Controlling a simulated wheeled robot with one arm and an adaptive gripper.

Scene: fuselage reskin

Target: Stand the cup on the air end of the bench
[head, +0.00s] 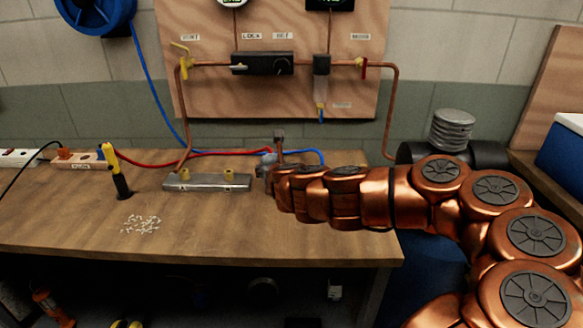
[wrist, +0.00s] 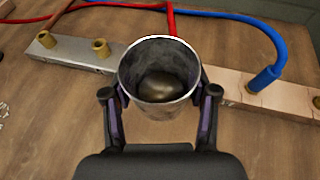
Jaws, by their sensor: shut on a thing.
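A grey metal cup (wrist: 158,108) is between the two fingers of my gripper (wrist: 162,90) in the wrist view, upright with its open rim toward the camera. The fingers press on its left and right sides. A dark rounded shape shows inside it. The wooden bench (head: 90,215) spans the head view. In the wrist view the cup is over or just in front of a long bar, between its grey end and its copper-coloured end (wrist: 228,90). A blue hose (wrist: 270,70) meets the copper-coloured end. In the head view my arm hides most of my gripper, and the cup is unclear.
A grey bar with brass fittings (head: 207,182) lies left of my gripper. A yellow-and-black tool (head: 117,175) stands farther left, near small white bits (head: 141,224). A red hose (head: 150,163) runs along the back. The bench's front left is mostly clear.

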